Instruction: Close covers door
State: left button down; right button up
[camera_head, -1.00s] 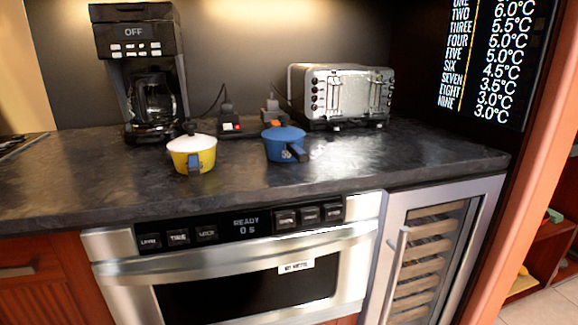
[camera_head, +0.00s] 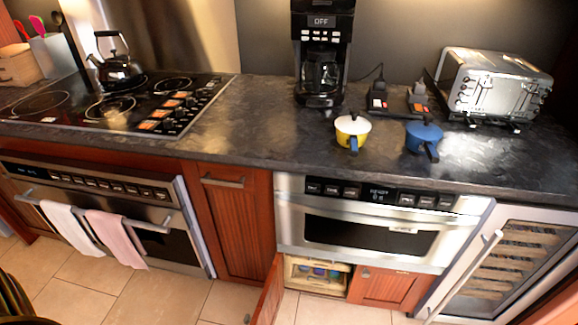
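The microwave drawer (camera_head: 360,228) is set below the dark counter and its front looks shut. Under it is a low wooden cabinet. Its left door (camera_head: 267,296) stands swung open towards me, seen nearly edge-on and cut off at the bottom of the picture. The open compartment (camera_head: 336,281) behind it shows a light interior with several small coloured items. The right cabinet door (camera_head: 388,288) is shut, with a small knob near its upper left. Neither of my grippers is in view.
A cooktop (camera_head: 120,102) with a kettle (camera_head: 117,68) is at the left, above an oven (camera_head: 120,222) with two towels. A coffee maker (camera_head: 321,55), two pots and a toaster (camera_head: 492,85) stand on the counter (camera_head: 250,120). A glass-door cooler (camera_head: 510,260) is at the right. The tiled floor (camera_head: 120,285) shows clear space at lower left.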

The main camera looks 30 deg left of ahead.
aim_at(266, 311)
jog(key=j+z, duration=0.1)
jog(key=j, duration=0.35)
jog(key=k+j, duration=0.15)
jog(key=j, duration=0.35)
jog(key=k+j+z, duration=0.15)
jog(key=j, duration=0.3)
jog(key=j+z, duration=0.1)
jog(key=j, duration=0.4)
jog(key=k+j+z, duration=0.1)
jog(key=j, duration=0.3)
jog(key=k+j+u, duration=0.35)
jog(key=k, duration=0.2)
